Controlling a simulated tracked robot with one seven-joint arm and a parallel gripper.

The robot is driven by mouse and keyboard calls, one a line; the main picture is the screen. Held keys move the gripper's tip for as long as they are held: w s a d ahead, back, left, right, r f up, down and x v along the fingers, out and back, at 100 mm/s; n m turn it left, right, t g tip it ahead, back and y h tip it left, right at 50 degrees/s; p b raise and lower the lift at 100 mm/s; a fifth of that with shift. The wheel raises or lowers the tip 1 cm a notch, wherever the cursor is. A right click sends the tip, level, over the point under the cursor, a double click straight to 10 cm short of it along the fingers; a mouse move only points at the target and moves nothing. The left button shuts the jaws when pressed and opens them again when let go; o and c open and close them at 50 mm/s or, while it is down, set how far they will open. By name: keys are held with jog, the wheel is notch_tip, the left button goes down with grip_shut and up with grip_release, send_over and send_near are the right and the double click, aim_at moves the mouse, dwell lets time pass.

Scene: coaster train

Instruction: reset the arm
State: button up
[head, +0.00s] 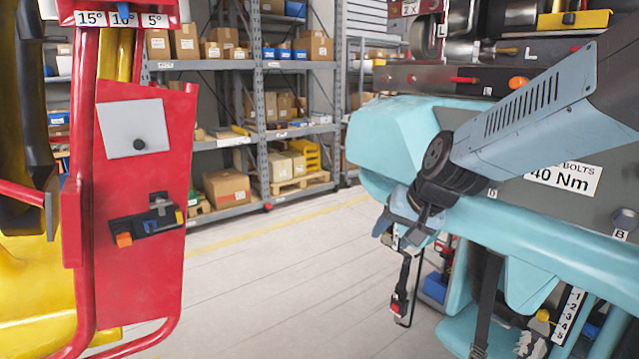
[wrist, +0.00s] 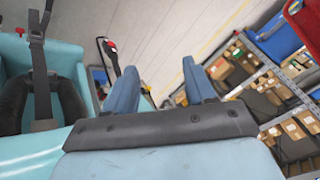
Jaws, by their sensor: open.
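My arm comes in from the right in the head view, light blue with a black joint. My gripper (head: 408,225) hangs at its end, in front of the turquoise coaster car (head: 400,135). In the wrist view my gripper (wrist: 160,85) shows two blue fingers spread apart with nothing between them. Behind the fingers are the pale floor (wrist: 165,35) and the shelves. The arm covers part of the coaster car's side and its panel.
A red frame with a red panel (head: 115,260) and yellow parts stands at the left. Shelves with boxes (head: 235,110) line the back. A black strap (wrist: 38,60) hangs by the turquoise seat in the wrist view. The floor (head: 270,275) between the red frame and the car is clear.

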jog(key=s+d+r+n+h, duration=0.1)
jog(key=s+d+r, duration=0.2)
jog(key=s, duration=0.4)
jog(key=s+d+r+n+h, duration=0.1)
jog(key=s+d+r+h, duration=0.1)
jog(key=s+d, duration=0.3)
jog(key=s+r, duration=0.1)
jog(key=s, duration=0.1)
jog(key=shift+s+d, duration=0.3)
jog(key=shift+d, duration=0.05)
